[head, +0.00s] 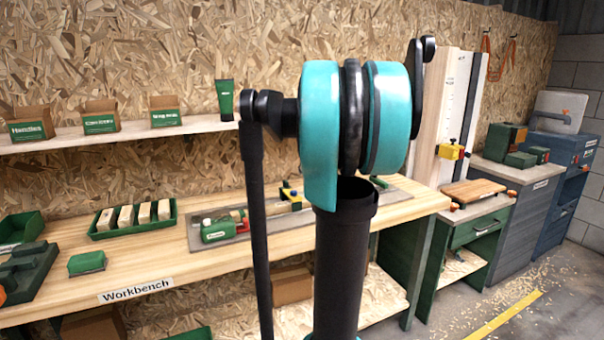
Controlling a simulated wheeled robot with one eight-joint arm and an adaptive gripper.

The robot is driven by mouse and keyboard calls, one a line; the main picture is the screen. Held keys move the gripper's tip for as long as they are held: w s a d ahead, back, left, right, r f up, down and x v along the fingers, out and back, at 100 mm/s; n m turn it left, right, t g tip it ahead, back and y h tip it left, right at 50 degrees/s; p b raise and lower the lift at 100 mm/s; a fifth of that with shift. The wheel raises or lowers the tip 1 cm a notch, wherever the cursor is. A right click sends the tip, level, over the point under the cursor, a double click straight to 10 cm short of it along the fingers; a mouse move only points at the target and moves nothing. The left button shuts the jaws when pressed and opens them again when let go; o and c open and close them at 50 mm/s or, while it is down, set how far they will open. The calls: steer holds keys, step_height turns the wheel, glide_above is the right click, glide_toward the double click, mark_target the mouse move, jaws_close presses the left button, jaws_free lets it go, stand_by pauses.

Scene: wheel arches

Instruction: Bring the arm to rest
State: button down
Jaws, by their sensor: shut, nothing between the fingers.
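My own arm stands in the middle of the head view, in front of the workbench (70,302). Its black column and teal-and-black joint show, with thin dark links to either side. My gripper does not show in this view, so its fingers cannot be seen. My arm hides part of the bench top and the wall behind it.
The bench holds a green tray of wooden blocks (174,211), a green sanding block (87,263) and a green-and-red tool (222,229). A shelf (70,138) above carries small boxes. Cabinets (530,190) stand at right. Shavings lie on the open floor (540,280).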

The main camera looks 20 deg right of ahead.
stand_by(0.4)
steer(key=s+a+f+g, duration=0.1)
steer(key=s+a+f, duration=0.55)
steer(key=a, duration=0.25)
steer(key=s+a+f+g, duration=0.2)
steer(key=s+a+f, duration=0.3)
steer(key=s+f, duration=0.5)
steer(key=s+a+f+g, duration=0.1)
steer(key=s+a+f, duration=0.5)
steer(key=s+f, duration=0.4)
steer(key=s, duration=0.4)
steer(key=shift+s+a+f+g, duration=0.15)
steer(key=shift+s+f+g, duration=0.2)
steer(key=shift+g, duration=0.05)
